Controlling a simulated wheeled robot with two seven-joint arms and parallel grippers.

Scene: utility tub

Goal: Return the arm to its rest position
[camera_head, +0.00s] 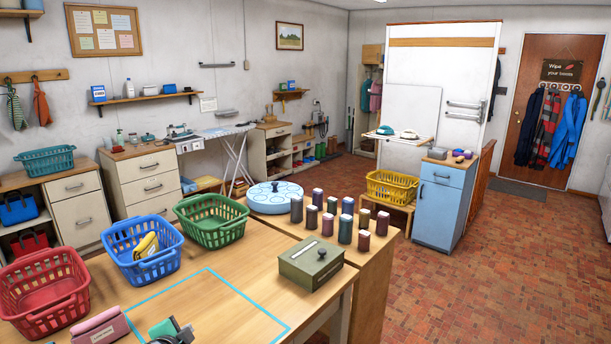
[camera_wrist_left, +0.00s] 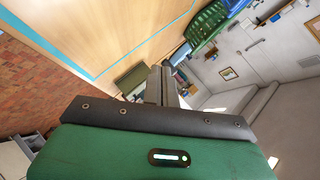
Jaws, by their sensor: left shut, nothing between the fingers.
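My left gripper (camera_head: 176,332) shows at the bottom edge of the head view, over the near part of the wooden table (camera_head: 215,320). Only its green and dark end is in the picture; the rest of the arm is cut off. In the left wrist view its dark fingers (camera_wrist_left: 161,84) are together with nothing between them, beyond the green housing. My right gripper is in neither view.
The table carries a red basket (camera_head: 45,295), a blue basket (camera_head: 125,262) holding something yellow, a green basket (camera_head: 212,236), an olive box (camera_head: 310,268) and a mauve box (camera_head: 100,330). Several dark canisters stand behind. The blue-taped area (camera_head: 205,300) looks largely clear.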

